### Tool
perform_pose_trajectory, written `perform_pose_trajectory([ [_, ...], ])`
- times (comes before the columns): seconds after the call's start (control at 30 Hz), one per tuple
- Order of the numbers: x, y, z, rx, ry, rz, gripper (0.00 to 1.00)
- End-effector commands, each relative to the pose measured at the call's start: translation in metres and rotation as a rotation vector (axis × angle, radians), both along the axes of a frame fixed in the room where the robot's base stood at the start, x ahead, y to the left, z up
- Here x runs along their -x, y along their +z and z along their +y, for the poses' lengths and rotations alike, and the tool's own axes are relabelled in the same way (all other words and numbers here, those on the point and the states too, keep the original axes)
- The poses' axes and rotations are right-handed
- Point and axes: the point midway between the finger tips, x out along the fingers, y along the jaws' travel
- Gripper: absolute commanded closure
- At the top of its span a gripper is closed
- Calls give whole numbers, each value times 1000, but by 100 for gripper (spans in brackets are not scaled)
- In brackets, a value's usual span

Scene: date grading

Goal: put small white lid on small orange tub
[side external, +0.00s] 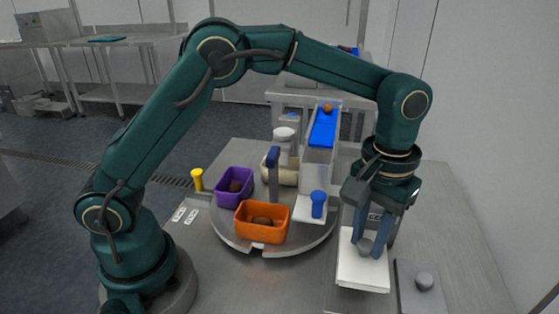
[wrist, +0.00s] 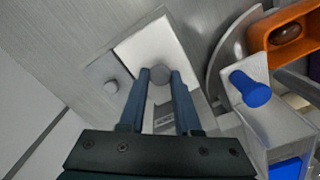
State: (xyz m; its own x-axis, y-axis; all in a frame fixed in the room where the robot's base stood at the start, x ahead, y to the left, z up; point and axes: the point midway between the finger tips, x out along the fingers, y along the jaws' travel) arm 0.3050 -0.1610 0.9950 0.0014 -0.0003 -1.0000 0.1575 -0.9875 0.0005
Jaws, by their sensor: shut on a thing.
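The orange tub (side external: 262,234) stands on the round turntable, open on top, with a brown date inside. It shows at the wrist view's upper right (wrist: 263,36).
A purple tub (side external: 233,200) with a date stands on the turntable (side external: 285,249). A chute with a blue belt (side external: 322,128), a blue-topped post (side external: 273,160) and a blue knob (side external: 318,203) stand near the orange tub. A grey plate with a knob (side external: 424,281) lies right of the white lid.

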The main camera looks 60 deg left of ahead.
Motion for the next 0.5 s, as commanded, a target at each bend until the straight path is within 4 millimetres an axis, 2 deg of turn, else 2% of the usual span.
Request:
perform_pose_trajectory([
  [0.1,-1,22,0,2,-1,-4,100],
  [0.27,2,38,-3,1,-6,-2,100],
  [0.5,30,58,-20,1,-46,0,100],
])
